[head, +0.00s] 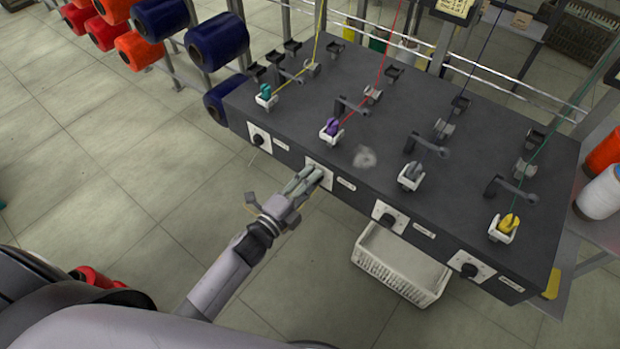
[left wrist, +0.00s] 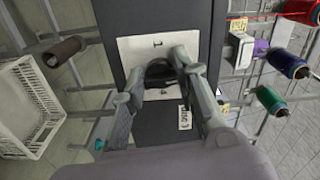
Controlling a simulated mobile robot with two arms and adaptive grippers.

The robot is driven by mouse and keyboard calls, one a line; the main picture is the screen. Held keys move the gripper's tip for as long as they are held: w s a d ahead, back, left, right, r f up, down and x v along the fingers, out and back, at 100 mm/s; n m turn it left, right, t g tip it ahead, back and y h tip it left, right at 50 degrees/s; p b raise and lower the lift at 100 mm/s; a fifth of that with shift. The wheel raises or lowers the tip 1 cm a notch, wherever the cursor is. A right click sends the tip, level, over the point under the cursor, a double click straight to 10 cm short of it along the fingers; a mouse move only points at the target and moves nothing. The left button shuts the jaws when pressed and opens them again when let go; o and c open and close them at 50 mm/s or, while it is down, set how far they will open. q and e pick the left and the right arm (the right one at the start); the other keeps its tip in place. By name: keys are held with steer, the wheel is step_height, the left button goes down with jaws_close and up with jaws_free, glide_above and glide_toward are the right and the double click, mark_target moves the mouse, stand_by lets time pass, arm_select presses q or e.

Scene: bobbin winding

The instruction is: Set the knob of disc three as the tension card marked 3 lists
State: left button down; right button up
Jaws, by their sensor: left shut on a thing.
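The dark winding machine (head: 290,128) has a row of knobs on white plates along its front face. My left gripper (head: 318,178) is at the second plate from the left in the head view. In the left wrist view its fingers (left wrist: 163,72) are shut on a dark round knob (left wrist: 158,70) in front of a white plate (left wrist: 130,52). The label beside that plate (left wrist: 184,117) is sideways and seems to end in 3. The knob's pointer and setting cannot be made out. Above this station sits a purple bobbin (head: 332,127). My right gripper is not in view.
The other knobs are free: one at left (head: 258,138), two at right (head: 388,218) (head: 469,270). A white crate (head: 400,268) stands on the floor below. A card (head: 455,9) at the back is unreadable. Thread spools (head: 218,40) hang at upper left.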

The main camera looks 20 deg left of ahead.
arm_select(q)
steer(key=shift+s+d+f+n+p, duration=0.15)
steer(key=shift+n+p, duration=0.7)
steer(key=shift+n, duration=3.15)
steer(key=shift+w+f+n+p, duration=0.1)
steer(key=shift+n+p, duration=0.75)
steer(key=shift+n, duration=3.45)
steer(key=c, duration=1.2)
jaws_free()
steer(key=shift+r, duration=0.1)
steer(key=shift+c, duration=0.2)
